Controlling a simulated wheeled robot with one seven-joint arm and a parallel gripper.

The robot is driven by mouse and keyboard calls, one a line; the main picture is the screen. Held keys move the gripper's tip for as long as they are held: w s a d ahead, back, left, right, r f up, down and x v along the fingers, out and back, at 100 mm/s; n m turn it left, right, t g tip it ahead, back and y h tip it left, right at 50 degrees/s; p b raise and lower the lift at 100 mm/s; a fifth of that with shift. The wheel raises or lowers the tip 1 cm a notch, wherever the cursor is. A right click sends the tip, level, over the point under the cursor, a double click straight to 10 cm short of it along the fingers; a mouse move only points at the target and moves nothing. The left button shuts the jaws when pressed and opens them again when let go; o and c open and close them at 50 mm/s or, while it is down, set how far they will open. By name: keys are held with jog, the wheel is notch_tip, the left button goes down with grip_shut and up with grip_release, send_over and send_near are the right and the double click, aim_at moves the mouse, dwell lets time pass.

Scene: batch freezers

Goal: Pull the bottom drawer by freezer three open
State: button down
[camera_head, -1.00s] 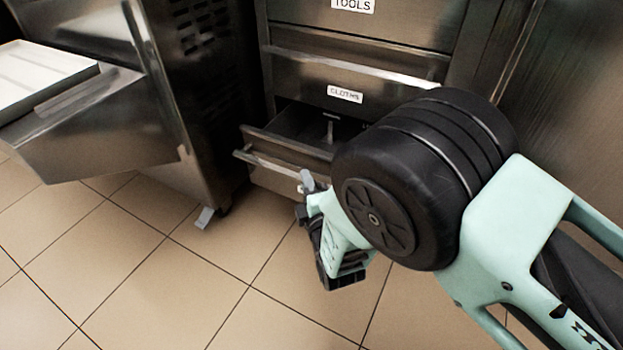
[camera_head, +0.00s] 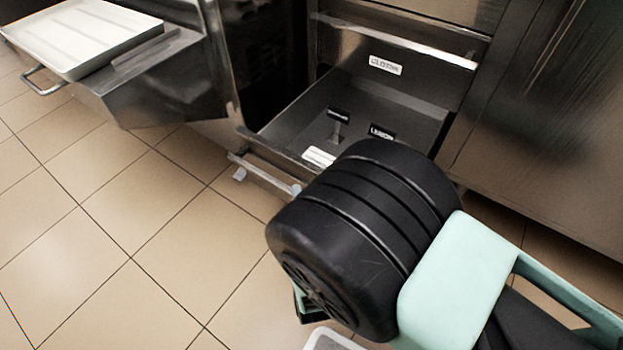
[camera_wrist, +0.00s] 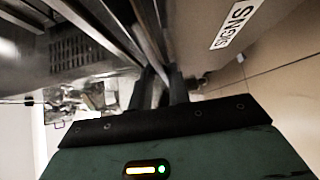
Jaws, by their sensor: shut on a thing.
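The bottom drawer (camera_head: 275,150) stands well open below the drawer labelled CLOTHS (camera_head: 385,65), and I look down into it. Its bar handle (camera_head: 262,176) runs along the outside of the front. In the wrist view the drawer front carries a SIGNS label (camera_wrist: 237,24). My gripper (camera_wrist: 166,88) is shut on the handle; its dark fingers show in the wrist view. In the head view my black wrist hides the fingers and the right end of the handle. Inside the drawer are a small sign on a stand (camera_head: 338,116), a LEMON sign (camera_head: 381,132) and a white item (camera_head: 319,157).
At left a steel machine ledge (camera_head: 150,80) holds a white tray (camera_head: 85,35) and juts out over the floor. A steel panel (camera_head: 560,130) stands right of the drawers. The tiled floor (camera_head: 130,220) in front and to the left is clear.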

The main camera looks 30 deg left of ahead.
jog(key=s+p, duration=0.2)
jog(key=s, duration=0.9)
jog(key=shift+s+a, duration=0.4)
jog(key=c, duration=1.3)
grip_release()
